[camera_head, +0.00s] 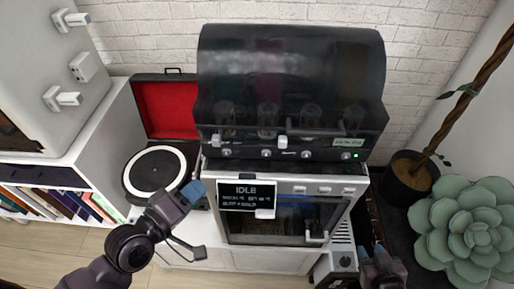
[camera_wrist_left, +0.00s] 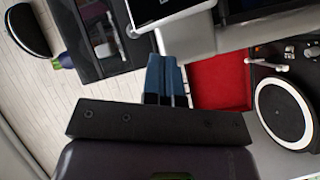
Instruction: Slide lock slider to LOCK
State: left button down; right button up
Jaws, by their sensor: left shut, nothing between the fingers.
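The machine has a dark glossy hood (camera_head: 290,75) above a light front panel with a screen (camera_head: 251,196) reading IDLE. Small white knobs or sliders, one at the left (camera_head: 216,141) and one nearer the middle (camera_head: 282,142), sit along the hood's lower edge. I cannot tell which is the lock slider, and the LOCK marking is not readable. My left gripper (camera_head: 194,191) is shut and empty, its blue tips just left of the screen. In the left wrist view its fingers (camera_wrist_left: 166,80) are together. My right gripper (camera_head: 380,260) is low at the right, its opening unclear.
A turntable (camera_head: 154,172) with a red-lined lid (camera_head: 168,108) stands left of the machine. A door handle (camera_head: 316,238) sticks out of the machine's lower front. A succulent (camera_head: 468,230) and a potted trunk (camera_head: 408,178) crowd the right. A white cabinet (camera_head: 60,70) stands at the left.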

pick_arm(q)
jog(key=s+d+r+n+g+h+p, duration=0.1)
jog(key=d+r+n+h, duration=0.1)
jog(key=r, duration=0.6)
jog(key=shift+d+n+h+p, duration=0.3)
jog(key=shift+d+h+p, duration=0.05)
jog(key=shift+d+h, duration=0.5)
jog(key=shift+f, duration=0.1)
jog(key=p, duration=0.2)
send_near(278, 140)
jog(key=w, duration=0.1)
jog(key=w+r, duration=0.1)
jog(key=w, duration=0.1)
jog(key=shift+w+d, duration=0.1)
jog(key=shift+w, duration=0.15)
jog(key=d, duration=0.3)
jog(key=shift+w, duration=0.2)
jog(key=shift+d, duration=0.7)
